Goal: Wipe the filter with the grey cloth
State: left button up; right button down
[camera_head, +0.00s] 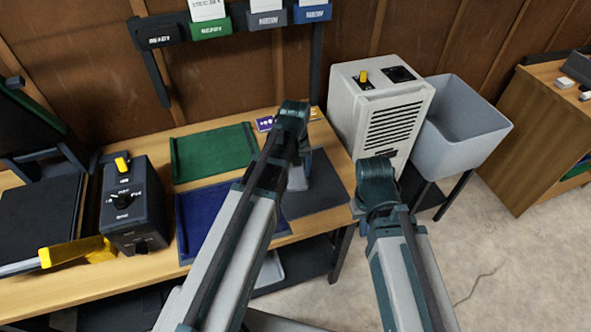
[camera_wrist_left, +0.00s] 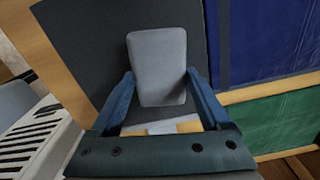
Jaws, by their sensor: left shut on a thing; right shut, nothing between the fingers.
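The grey cloth (camera_wrist_left: 157,66) looks like a thick rounded block in the left wrist view, between the fingers of my left gripper (camera_wrist_left: 162,98), which is shut on it. In the head view, my left gripper (camera_head: 297,168) points down over the dark grey mat (camera_head: 328,188), and part of the cloth shows below the wrist. I cannot tell whether the cloth touches the mat. My right gripper is at the end of the right arm (camera_head: 376,180), in front of the white slatted machine (camera_head: 347,112); its fingertips are mostly hidden. I cannot pick out a separate filter for sure.
Green mat (camera_head: 215,152) and blue mat (camera_head: 205,215) lie left of the grey mat. A black box with a yellow knob (camera_head: 133,205) and a yellow-handled tool (camera_head: 75,252) are further left. A grey bin (camera_head: 455,130) stands beside the machine. Labelled holders (camera_head: 210,28) are above.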

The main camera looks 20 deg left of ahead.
pick_arm(q)
jog(key=shift+f+b, duration=0.9)
jog(key=shift+f, duration=0.05)
jog(key=shift+w+d+r, duration=0.1)
jog(key=shift+w+d, duration=0.45)
jog(key=shift+d, duration=0.3)
jog(key=shift+w+d+r, duration=0.1)
jog(key=shift+w+d, duration=0.45)
jog(key=shift+d, duration=0.25)
jog(key=shift+f, duration=0.3)
jog(key=shift+r, duration=0.1)
jog(key=shift+s+a+r, duration=0.1)
jog(key=shift+s+a, duration=0.5)
jog(key=shift+a, duration=0.25)
jog(key=shift+s+a, duration=0.55)
jog(key=shift+a, duration=0.25)
jog(key=shift+r, duration=0.1)
notch_tip(320, 180, up, 6)
jog(key=p, duration=0.6)
